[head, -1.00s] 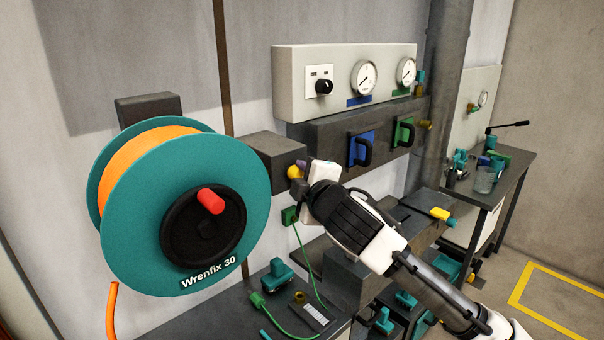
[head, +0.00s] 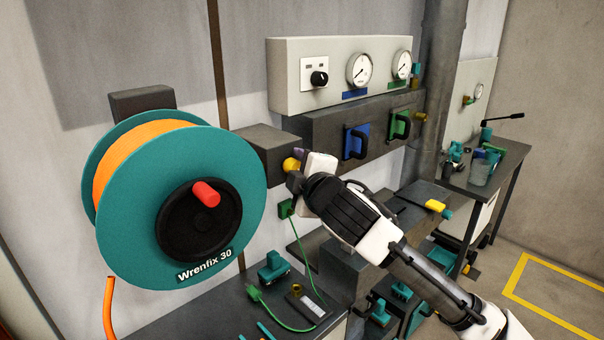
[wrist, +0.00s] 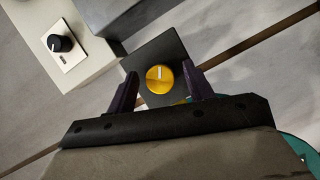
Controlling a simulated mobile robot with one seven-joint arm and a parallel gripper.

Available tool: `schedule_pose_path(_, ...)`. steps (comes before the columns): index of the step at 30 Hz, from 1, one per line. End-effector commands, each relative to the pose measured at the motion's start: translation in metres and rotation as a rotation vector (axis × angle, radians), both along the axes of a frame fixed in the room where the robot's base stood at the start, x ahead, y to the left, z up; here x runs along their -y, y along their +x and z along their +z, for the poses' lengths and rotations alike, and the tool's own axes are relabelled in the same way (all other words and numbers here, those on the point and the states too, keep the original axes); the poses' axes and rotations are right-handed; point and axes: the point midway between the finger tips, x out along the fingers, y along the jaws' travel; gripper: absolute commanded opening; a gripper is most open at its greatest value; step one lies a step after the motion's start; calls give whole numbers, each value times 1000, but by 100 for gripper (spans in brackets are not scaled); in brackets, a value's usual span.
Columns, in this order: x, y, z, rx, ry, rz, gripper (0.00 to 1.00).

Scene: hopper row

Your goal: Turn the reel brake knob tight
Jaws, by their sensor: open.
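The yellow round brake knob (head: 291,164) sits on the end face of a dark block (head: 262,147) beside the reel. In the wrist view the knob (wrist: 160,78) shows a pale pointer line running nearly up the picture, on a dark square plate (wrist: 157,50). My gripper (wrist: 161,88) is open, with one dark purple finger to each side of the knob and visible gaps between. I cannot tell how deep the fingers reach. In the head view my gripper (head: 300,162) is at the knob and partly covers it. The teal reel (head: 120,230) holds orange hose.
A grey panel (head: 290,75) with a black dial and two gauges is above right. Blue (head: 355,141) and green (head: 399,124) handled plates are on the dark beam below it. A dark bench (head: 190,318) with a green cable and teal parts lies below.

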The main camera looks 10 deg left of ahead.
Motion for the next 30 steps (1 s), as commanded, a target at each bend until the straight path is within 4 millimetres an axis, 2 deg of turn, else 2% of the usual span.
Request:
schedule_pose_path(5, 11, -14, 0, 3, 1, -1, 52)
schedule_pose_path(18, 65, -92, 11, 2, 0, -4, 52)
schedule_pose_path(24, 77, -109, 15, 0, 0, -1, 52)
schedule_pose_path(30, 79, -112, 16, -1, -1, -1, 52)
